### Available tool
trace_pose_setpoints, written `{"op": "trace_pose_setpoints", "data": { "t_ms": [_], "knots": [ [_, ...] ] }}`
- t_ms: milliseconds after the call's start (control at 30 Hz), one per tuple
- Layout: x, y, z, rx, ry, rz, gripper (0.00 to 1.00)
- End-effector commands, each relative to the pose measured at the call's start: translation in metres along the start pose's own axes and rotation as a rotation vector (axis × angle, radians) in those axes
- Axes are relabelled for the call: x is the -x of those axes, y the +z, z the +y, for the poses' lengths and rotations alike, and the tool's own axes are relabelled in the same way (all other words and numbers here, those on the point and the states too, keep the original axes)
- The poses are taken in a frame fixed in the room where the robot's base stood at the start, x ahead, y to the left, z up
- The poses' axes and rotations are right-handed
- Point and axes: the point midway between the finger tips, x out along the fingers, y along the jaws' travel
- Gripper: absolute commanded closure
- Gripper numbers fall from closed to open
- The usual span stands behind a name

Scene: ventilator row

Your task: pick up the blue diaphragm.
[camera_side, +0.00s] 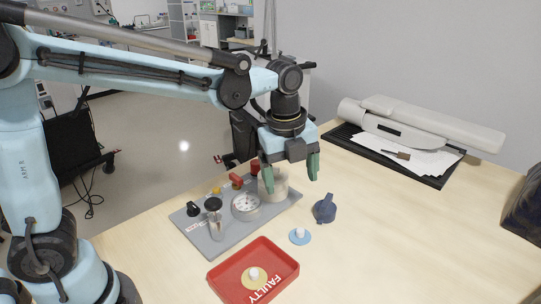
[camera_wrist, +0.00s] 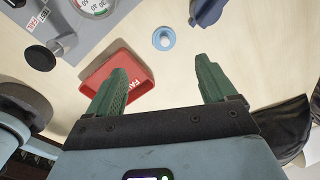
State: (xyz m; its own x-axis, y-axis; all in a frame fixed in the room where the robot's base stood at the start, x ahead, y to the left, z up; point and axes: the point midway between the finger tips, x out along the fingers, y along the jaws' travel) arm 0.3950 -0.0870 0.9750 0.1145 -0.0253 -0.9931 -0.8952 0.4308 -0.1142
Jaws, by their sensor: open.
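The blue diaphragm (camera_side: 300,236) is a small light-blue disc with a white knob at its centre. It lies flat on the bare table, between the red tray and a dark blue knob-like part. In the wrist view the diaphragm (camera_wrist: 164,38) lies beyond my fingertips, near the middle between them. My gripper (camera_side: 291,172) is open and empty, with green fingers pointing down. It is above the table, over the back right end of the grey panel, apart from the diaphragm. In the wrist view the gripper (camera_wrist: 160,68) shows both fingers spread wide.
A red tray (camera_side: 220,284) marked FAULTY holds a yellow disc (camera_side: 255,277) with a white knob. The grey panel (camera_side: 193,225) carries a gauge (camera_side: 246,206) and several fittings. The dark blue part (camera_side: 325,209) stands close behind the diaphragm.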

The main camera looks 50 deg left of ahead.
Motion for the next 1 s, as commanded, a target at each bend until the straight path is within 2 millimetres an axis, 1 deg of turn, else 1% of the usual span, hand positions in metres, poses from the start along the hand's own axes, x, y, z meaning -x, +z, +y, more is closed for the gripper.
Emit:
{"op": "trace_pose_setpoints", "data": {
  "t_ms": [33, 100, 200, 300, 367, 467, 700, 800, 1000],
  "knots": [
    [-0.006, -0.004, -0.009, -0.107, 0.025, 0.009, 0.15],
    [-0.012, -0.008, -0.016, -0.242, 0.056, 0.022, 0.15],
    [-0.019, -0.013, -0.024, -0.382, 0.086, 0.04, 0.15],
    [-0.023, -0.015, -0.027, -0.46, 0.102, 0.051, 0.15],
    [-0.026, -0.016, -0.027, -0.481, 0.106, 0.054, 0.15],
    [-0.037, -0.017, -0.026, -0.49, 0.108, 0.055, 0.15],
    [-0.074, -0.017, -0.022, -0.486, 0.106, 0.054, 0.15],
    [-0.085, -0.017, -0.02, -0.486, 0.106, 0.054, 0.15],
    [-0.097, -0.017, -0.018, -0.485, 0.106, 0.054, 0.15]
  ]
}}
